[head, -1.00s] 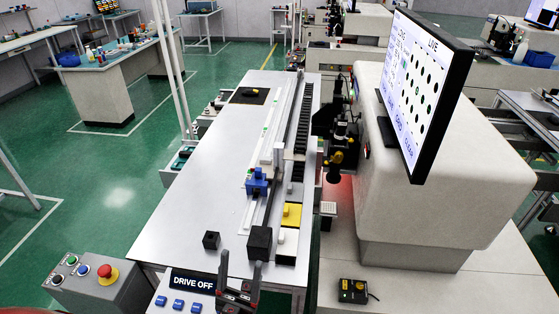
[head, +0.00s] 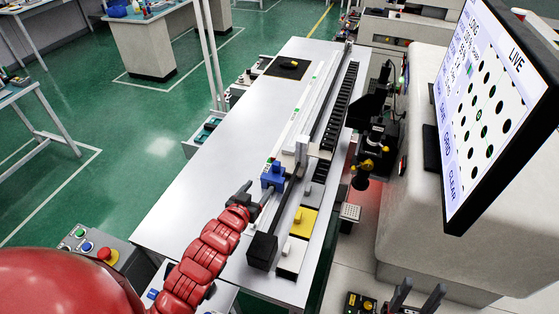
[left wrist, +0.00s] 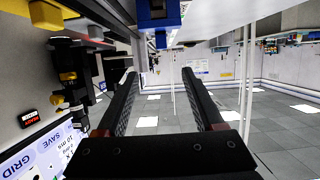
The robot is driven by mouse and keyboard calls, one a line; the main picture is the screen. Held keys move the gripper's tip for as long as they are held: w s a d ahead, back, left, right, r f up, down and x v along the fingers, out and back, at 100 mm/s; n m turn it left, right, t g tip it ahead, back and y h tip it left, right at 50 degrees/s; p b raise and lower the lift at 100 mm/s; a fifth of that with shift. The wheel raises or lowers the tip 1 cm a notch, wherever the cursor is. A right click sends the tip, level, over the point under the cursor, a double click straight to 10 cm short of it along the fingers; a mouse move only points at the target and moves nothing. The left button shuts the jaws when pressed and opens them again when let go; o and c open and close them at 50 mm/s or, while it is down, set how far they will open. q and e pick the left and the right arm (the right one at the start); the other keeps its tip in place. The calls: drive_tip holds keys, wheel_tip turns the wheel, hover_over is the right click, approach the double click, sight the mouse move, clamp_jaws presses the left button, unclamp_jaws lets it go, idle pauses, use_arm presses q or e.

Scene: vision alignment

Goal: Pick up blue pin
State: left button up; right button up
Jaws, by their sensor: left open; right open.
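A blue block (head: 272,181) with a small blue pin (head: 278,167) on top stands on the rail along the long grey table. My left gripper (head: 256,194) is just in front and left of this block, its red arm coming from the lower left. Whether it touches the block cannot be told in the head view. In the left wrist view the blue block (left wrist: 157,14) is at the top edge, beyond the open, empty fingers (left wrist: 160,92). My right gripper (head: 419,290) is at the bottom right with its fingers apart and nothing between them.
A black block (head: 262,250), a yellow plate (head: 303,222) and a white plate (head: 292,256) lie near the front of the table. A dark pad (head: 287,68) lies at the far end. A large monitor (head: 492,105) stands at the right. The table's left side is clear.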

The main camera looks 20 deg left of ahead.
sight(275, 167)
use_arm(q)
drive_tip(key=b+x, duration=0.2)
drive_tip(key=x, duration=0.1)
drive_tip(key=b+x, duration=0.3)
drive_tip(key=x, duration=0.1)
drive_tip(key=b+x, duration=0.3)
drive_tip(key=x, duration=0.1)
drive_tip(key=shift+s+f, duration=0.1)
drive_tip(key=shift+f, duration=0.3)
drive_tip(key=shift+r+b+x, duration=0.15)
drive_tip(key=shift+b+x, duration=0.6)
drive_tip(key=shift+x, duration=0.8)
drive_tip(key=shift+r+b+x, duration=0.1)
drive_tip(key=shift+b+x, duration=0.65)
drive_tip(key=shift+x, duration=0.85)
drive_tip(key=shift+a, duration=0.15)
drive_tip(key=shift+r, duration=0.1)
drive_tip(key=shift+c, duration=0.2)
clamp_jaws()
